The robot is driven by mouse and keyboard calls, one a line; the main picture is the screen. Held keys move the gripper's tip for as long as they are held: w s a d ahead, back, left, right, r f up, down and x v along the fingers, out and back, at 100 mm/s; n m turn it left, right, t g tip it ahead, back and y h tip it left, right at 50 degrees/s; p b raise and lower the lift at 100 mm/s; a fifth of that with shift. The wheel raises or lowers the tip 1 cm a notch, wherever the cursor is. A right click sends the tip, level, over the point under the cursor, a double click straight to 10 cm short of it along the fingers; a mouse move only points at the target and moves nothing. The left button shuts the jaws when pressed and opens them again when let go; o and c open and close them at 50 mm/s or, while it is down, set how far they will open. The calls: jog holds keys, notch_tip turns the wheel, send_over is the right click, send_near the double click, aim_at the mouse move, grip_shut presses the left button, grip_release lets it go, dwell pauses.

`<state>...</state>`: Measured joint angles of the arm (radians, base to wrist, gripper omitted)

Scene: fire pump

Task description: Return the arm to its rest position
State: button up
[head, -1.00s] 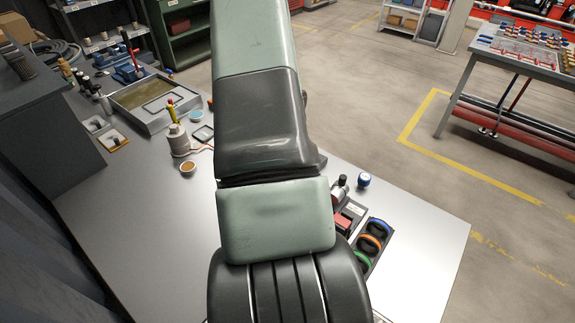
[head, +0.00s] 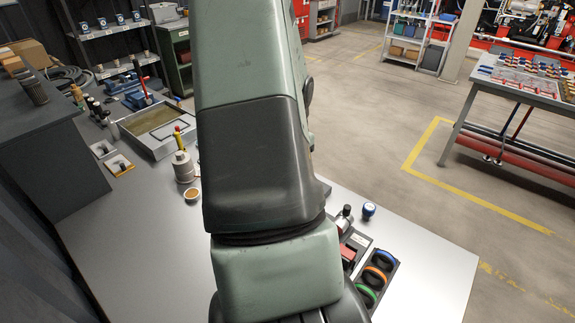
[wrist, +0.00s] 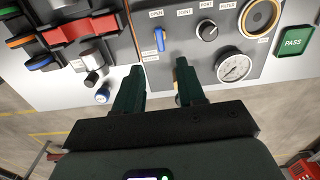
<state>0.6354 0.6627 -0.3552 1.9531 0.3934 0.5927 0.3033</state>
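My gripper (wrist: 156,82) shows in the wrist view with its two dark green fingers spread apart and nothing seen held between them. It is in front of a grey panel (wrist: 204,60) with a blue lever (wrist: 159,39), a black knob (wrist: 208,30) and a round gauge (wrist: 234,66). A small brass-coloured part shows by the right fingertip; I cannot tell whether they touch. In the head view my green and black arm fills the middle and hides the gripper and the panel.
A bench top (head: 150,240) lies under the arm. On it stand a grey tray (head: 155,128), a pale bottle (head: 183,166), an orange-rimmed cup (head: 192,195) and a rack of coloured rings (head: 376,277). Open floor lies beyond the bench.

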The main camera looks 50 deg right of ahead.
jog(key=w+a+r+n+t, duration=0.2)
jog(key=w+a+r+n, duration=0.2)
jog(key=a+r, duration=0.55)
jog(key=w+a+r+n+t, duration=0.1)
jog(key=w+a+r+n, duration=0.3)
jog(key=a+r, duration=0.55)
jog(key=s+a+r+n+t, duration=0.2)
jog(key=s+a+r+n, duration=0.3)
jog(key=a, duration=0.3)
jog(key=s+a+r+n+t, duration=0.1)
jog(key=s+a+r+n, duration=0.3)
jog(key=a, duration=0.5)
jog(key=s+n, duration=0.1)
jog(key=s, duration=0.5)
jog(key=shift+s, duration=0.2)
jog(key=shift+o, duration=0.2)
